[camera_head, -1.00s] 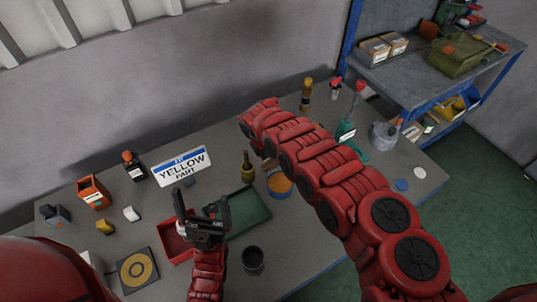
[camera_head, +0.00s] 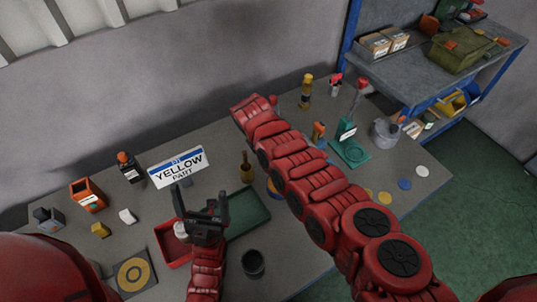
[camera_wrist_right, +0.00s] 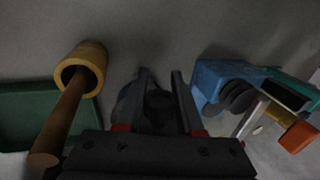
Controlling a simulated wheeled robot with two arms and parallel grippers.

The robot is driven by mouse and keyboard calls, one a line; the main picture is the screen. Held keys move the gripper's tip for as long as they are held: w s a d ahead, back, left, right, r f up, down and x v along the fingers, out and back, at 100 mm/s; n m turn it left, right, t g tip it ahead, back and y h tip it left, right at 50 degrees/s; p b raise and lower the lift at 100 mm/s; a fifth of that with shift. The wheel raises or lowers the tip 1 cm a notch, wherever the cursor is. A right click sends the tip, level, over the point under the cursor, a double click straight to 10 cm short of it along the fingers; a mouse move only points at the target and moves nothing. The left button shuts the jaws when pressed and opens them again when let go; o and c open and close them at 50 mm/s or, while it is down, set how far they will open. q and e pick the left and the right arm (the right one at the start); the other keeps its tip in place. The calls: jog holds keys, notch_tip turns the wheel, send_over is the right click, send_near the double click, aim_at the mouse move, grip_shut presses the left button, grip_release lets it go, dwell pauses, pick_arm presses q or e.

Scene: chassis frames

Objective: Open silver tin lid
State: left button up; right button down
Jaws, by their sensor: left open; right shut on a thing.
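My right gripper (camera_wrist_right: 161,76) shows in the right wrist view, its fingers closed around a dark grey rounded object (camera_wrist_right: 160,103). Shadow and the fingers hide most of this object, so I cannot tell whether it is the silver tin or its lid. In the head view my right arm covers that gripper and what it holds. A grey metal container (camera_head: 385,133) stands at the right of the table, apart from both grippers; I cannot tell if it is the tin. My left gripper (camera_head: 208,204) is open, fingers pointing up, over the edge of the red tray.
The red tray (camera_head: 172,254), green tray (camera_head: 248,216) and dark cup (camera_head: 253,263) lie near my left gripper.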

jog(key=shift+s+f, duration=0.15)
jog(key=c, duration=0.5)
grip_release()
jog(key=shift+c, duration=0.2)
jog(key=shift+r, duration=0.2)
jog(key=shift+r+p, duration=0.35)
jog(key=p+v, duration=0.2)
jog(key=v, duration=0.3)
jog(key=shift+a+r, duration=0.1)
jog(key=shift+r, duration=0.1)
jog(key=p+v, duration=0.2)
jog(key=v, duration=0.9)
